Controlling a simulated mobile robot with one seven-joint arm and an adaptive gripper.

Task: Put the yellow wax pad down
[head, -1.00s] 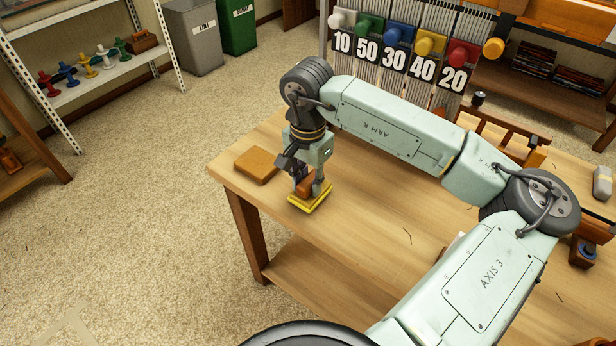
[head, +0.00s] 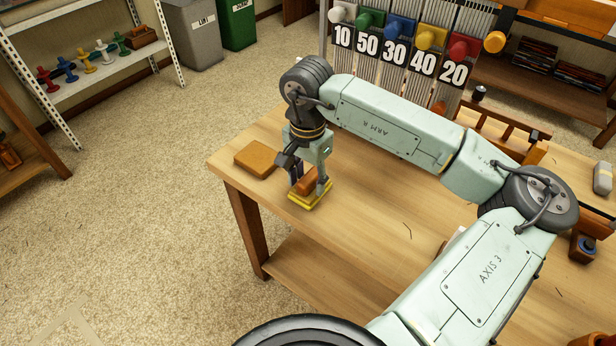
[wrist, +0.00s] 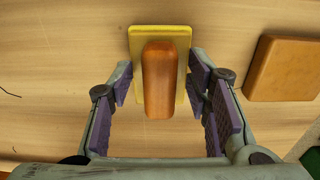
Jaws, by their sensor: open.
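The yellow wax pad (head: 311,200) has a yellow base and a rounded wooden handle. It lies on the wooden table (head: 372,222) near its left front edge. In the wrist view the pad's yellow base (wrist: 143,38) and its brown handle (wrist: 158,80) show between the fingers. My gripper (head: 308,185) is open above the pad, with one finger on each side of the handle. In the wrist view my gripper (wrist: 163,95) shows its purple finger pads apart from the handle, with a gap on both sides.
A flat orange-brown block (head: 256,159) lies beside the pad, near the table's left corner; it also shows in the wrist view (wrist: 284,68). Numbered coloured spools (head: 400,30) stand behind the table.

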